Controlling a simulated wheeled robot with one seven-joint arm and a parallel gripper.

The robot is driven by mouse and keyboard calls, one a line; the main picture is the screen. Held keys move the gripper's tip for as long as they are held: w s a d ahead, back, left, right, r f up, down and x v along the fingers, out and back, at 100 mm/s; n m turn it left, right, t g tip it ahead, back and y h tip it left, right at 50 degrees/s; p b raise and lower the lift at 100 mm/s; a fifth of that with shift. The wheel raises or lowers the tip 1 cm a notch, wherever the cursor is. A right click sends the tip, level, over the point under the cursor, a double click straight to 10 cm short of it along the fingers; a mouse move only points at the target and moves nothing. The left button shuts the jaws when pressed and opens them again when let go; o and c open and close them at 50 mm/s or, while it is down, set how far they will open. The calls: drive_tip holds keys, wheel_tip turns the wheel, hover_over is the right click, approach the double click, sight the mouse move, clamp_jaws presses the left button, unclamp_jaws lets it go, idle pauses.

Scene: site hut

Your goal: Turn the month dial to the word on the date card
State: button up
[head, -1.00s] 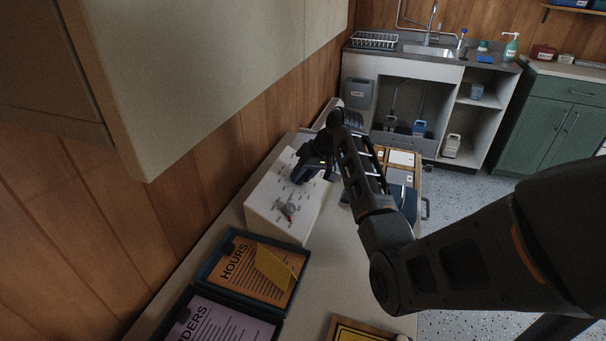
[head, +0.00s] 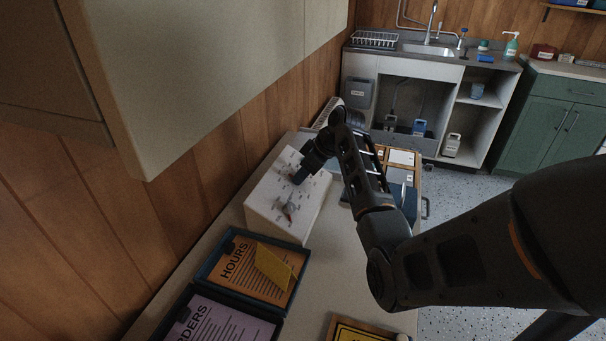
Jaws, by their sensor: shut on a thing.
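The white dial box (head: 262,208) stands on the worktop against the wood wall, with small dark marks on its sloping face. A dial with a red pointer (head: 289,208) shows on the lower part of that face. My gripper (head: 298,178) reaches down to the upper part of the face, shut on a dial there that its fingers largely hide. The words around the dials are too small to read. A yellow card (head: 274,268) stands tilted on the orange HOURS sheet; its text cannot be read, and I cannot tell whether it is the date card.
An orange HOURS clipboard (head: 236,272) and a purple clipboard (head: 226,318) lie in front of the box. A yellow sign (head: 356,333) lies at the near edge. A wall cabinet (head: 215,70) hangs above left. Bare worktop (head: 325,268) lies right of the clipboards.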

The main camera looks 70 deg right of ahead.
drive_tip(key=shift+n, duration=0.8)
drive_tip(key=o, duration=1.1)
drive_tip(key=shift+c, duration=0.2)
drive_tip(key=v, duration=0.8)
drive_tip(key=shift+b, duration=0.3)
drive_tip(key=shift+f, duration=0.1)
